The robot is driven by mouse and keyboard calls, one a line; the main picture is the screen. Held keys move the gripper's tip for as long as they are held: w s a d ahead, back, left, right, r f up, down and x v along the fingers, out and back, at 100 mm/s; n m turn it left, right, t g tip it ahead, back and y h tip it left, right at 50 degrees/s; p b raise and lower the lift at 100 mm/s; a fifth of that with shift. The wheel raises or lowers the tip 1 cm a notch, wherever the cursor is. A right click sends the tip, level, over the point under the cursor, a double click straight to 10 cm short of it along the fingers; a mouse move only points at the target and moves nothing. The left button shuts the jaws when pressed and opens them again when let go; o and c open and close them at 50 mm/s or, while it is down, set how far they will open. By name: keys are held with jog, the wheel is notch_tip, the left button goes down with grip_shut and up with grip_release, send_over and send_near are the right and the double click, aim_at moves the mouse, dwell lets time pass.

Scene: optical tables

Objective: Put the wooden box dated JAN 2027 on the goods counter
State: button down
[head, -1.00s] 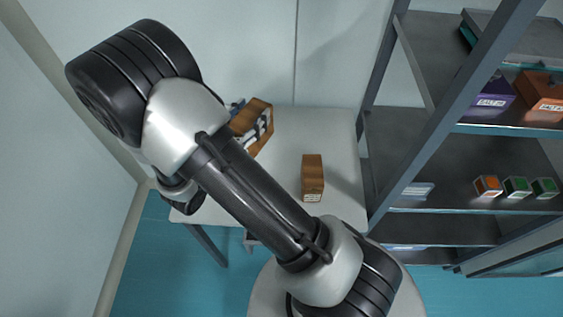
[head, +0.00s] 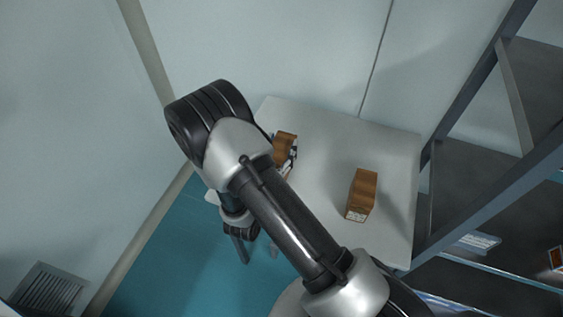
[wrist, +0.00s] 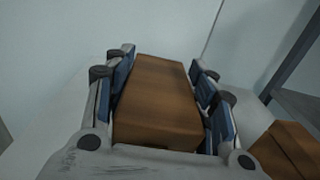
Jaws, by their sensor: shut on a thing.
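A brown wooden box (wrist: 155,100) lies lengthwise between the blue-padded fingers of my gripper (wrist: 162,62), which is shut on it. In the head view this held box (head: 286,143) shows partly behind my arm, at the left part of a pale table (head: 315,125). I cannot tell whether it touches the tabletop. A second wooden box (head: 361,195) stands upright on the right part of the table, with a pale label low on its front. It also shows at the lower right of the wrist view (wrist: 290,150). No date is readable on either box.
A dark metal shelf rack (head: 475,190) stands close to the table's right side, with a few items on its lower shelves. Walls lie behind and to the left. The tabletop between and behind the two boxes is clear. A floor-level vent (head: 48,290) is at lower left.

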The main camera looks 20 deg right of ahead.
jog(key=shift+f+b, duration=0.65)
jog(key=shift+f, duration=2.1)
jog(key=c, duration=0.7)
grip_release()
jog(key=shift+f, duration=0.15)
